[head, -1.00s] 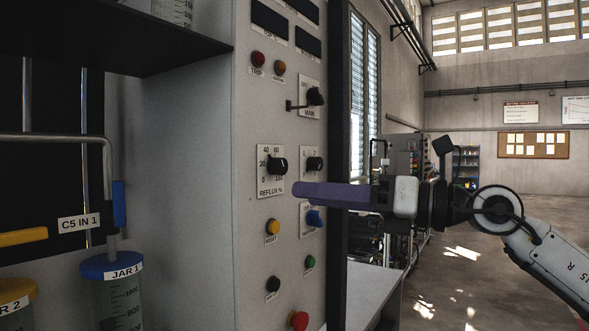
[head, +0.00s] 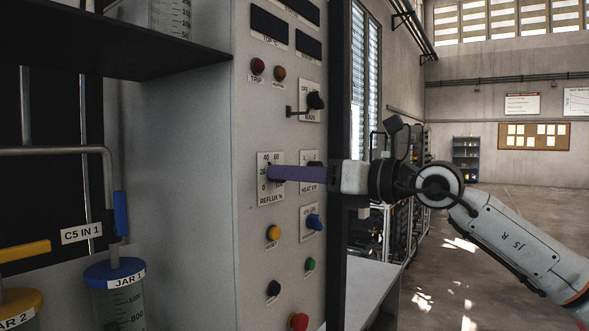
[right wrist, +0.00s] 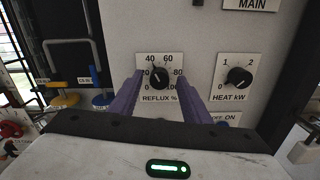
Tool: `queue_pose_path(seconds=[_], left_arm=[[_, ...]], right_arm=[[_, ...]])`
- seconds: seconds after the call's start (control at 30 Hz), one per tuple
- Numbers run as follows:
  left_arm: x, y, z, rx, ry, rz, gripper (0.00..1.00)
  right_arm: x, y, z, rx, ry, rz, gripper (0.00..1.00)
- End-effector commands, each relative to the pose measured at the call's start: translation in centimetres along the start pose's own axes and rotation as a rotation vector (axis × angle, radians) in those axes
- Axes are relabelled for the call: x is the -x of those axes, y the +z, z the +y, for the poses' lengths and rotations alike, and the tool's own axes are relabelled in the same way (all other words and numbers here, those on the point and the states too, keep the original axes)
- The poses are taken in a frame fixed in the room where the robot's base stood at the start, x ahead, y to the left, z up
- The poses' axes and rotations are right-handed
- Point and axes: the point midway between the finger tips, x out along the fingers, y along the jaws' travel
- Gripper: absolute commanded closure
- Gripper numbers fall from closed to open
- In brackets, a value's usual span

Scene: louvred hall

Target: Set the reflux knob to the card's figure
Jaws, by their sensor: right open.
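The reflux knob (right wrist: 159,77) is a round black knob on a white dial plate marked REFLUX % (right wrist: 160,98), with figures 0 to 100 around it. Its pointer mark is too small to read surely. My right gripper (head: 272,173) has purple fingers and reaches the dial from the right in the head view. In the right wrist view its open fingers (right wrist: 160,90) stand on either side of the knob, with gaps between them and it. In the head view the fingers hide most of the knob. The card is not seen. My left gripper is not in view.
The HEAT kW knob (right wrist: 238,77) is close to the right of the reflux dial. The MAIN switch (head: 315,100) with its lever is above, and a blue knob (head: 314,221) and a yellow button (head: 273,232) are below. JAR 1 (head: 118,300) stands at left.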

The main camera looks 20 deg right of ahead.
Motion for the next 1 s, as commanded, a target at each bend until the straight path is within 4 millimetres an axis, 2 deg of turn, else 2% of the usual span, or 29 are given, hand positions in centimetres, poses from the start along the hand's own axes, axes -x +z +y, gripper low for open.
queue_pose_path(seconds=[0.27, 0.5, 0.77, 1.0], left_arm=[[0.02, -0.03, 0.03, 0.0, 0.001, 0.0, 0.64], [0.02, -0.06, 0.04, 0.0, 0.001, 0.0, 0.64], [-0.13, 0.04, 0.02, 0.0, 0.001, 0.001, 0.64], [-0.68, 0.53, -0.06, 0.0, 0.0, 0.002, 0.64]], right_arm=[[-0.14, -0.03, 0.01, 0.0, 0.0, 0.0, 0.58], [-0.11, -0.02, 0.0, 0.0, 0.0, 0.0, 0.98], [-0.1, -0.05, -0.01, -0.024, 0.0, -0.001, 0.98], [-0.12, -0.17, -0.02, -0.14, 0.002, -0.002, 0.98]])
